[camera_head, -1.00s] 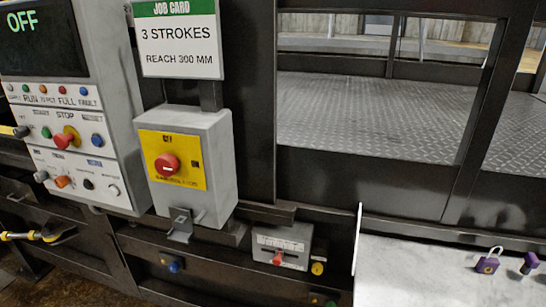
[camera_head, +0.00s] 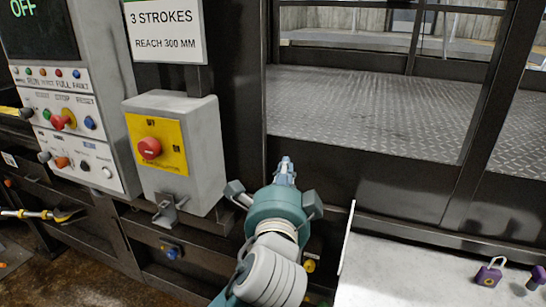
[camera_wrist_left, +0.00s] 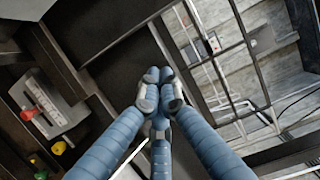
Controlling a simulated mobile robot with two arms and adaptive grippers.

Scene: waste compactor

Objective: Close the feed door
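A dark metal frame (camera_head: 350,165) surrounds a large opening in the head view, with a grey tread-plate floor (camera_head: 370,105) behind it. I cannot tell which part of it is the feed door. My left gripper (camera_head: 285,163) is raised in front of the frame's lower left, right of the grey switch box (camera_head: 205,145). In the left wrist view its three blue fingers meet at the tips (camera_wrist_left: 160,88), with nothing visible between them. I cannot tell whether the tips touch the frame. My right gripper is out of view.
A control panel (camera_head: 100,120) reading OFF stands at the left. In the wrist view a small grey box with a red knob (camera_wrist_left: 36,106) sits beside my fingers; my arm hides it in the head view. A purple padlock (camera_head: 489,272) lies on the pale ledge (camera_head: 400,270) at the right.

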